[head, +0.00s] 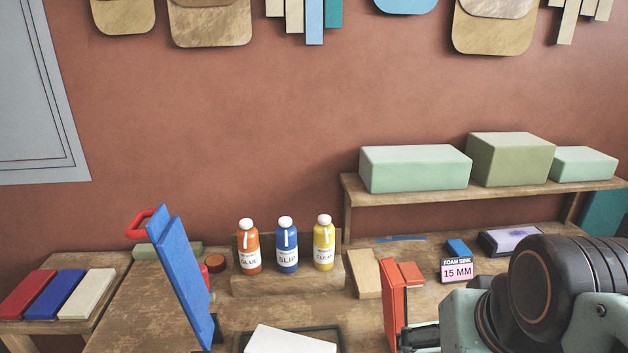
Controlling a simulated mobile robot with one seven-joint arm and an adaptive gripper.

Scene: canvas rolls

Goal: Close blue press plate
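The blue press plate (184,275) stands raised and tilted, its top leaning left, at the left part of the wooden bench. A red handle (140,222) shows by its upper left edge. A white slab (290,341) lies on a dark base at the bottom edge, right of the plate's lower end. My gripper (418,337) shows only in part as a dark piece at the bottom right, beside an orange-red upright piece (393,306). It is well to the right of the blue plate. Its fingertips are not clear.
Orange (249,252), blue (287,252) and yellow (324,250) bottles stand in a wooden holder behind. Red, blue and cream slabs (87,294) lie at far left. A shelf (500,191) with green blocks is at right.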

